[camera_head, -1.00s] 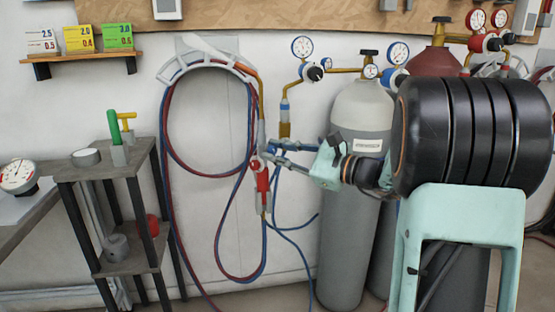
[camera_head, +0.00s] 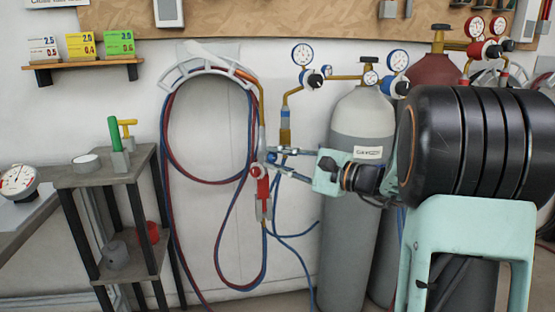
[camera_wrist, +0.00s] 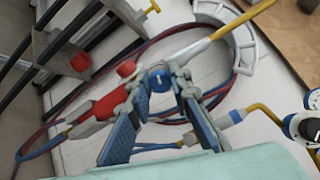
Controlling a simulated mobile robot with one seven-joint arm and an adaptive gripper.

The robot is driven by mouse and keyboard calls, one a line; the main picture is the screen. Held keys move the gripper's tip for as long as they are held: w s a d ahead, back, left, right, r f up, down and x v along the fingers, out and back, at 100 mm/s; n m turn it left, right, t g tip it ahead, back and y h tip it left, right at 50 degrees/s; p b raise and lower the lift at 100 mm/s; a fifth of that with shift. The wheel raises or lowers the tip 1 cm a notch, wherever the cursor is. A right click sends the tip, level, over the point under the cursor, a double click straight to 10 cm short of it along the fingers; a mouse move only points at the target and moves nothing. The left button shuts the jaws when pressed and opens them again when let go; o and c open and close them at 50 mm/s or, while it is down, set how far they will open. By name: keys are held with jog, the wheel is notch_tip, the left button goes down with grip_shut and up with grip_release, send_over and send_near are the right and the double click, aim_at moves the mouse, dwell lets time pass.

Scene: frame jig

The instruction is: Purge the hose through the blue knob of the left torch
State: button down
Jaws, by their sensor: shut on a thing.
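The left torch hangs upright on the wall, with a red handle (camera_head: 262,186) and a thin brass tube (camera_head: 259,98). In the wrist view its red handle (camera_wrist: 97,107) lies to the left and a red knob (camera_wrist: 126,69) beside it. The blue knob (camera_wrist: 160,82) sits between my fingertips. My gripper (camera_wrist: 160,75) is shut on the blue knob, with one finger pad on each side. In the head view my gripper (camera_head: 272,162) reaches in from the right to the torch's valve body; its fingers partly hide the knob there.
A red and blue hose pair (camera_head: 167,140) loops from the grey hanger (camera_head: 190,68). A grey cylinder (camera_head: 345,220) with gauges stands behind my wrist. A small shelf stand (camera_head: 105,170) is at left.

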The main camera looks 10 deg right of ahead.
jog(key=c, duration=1.8)
grip_release()
jog(key=shift+o, duration=0.2)
jog(key=v, duration=1.2)
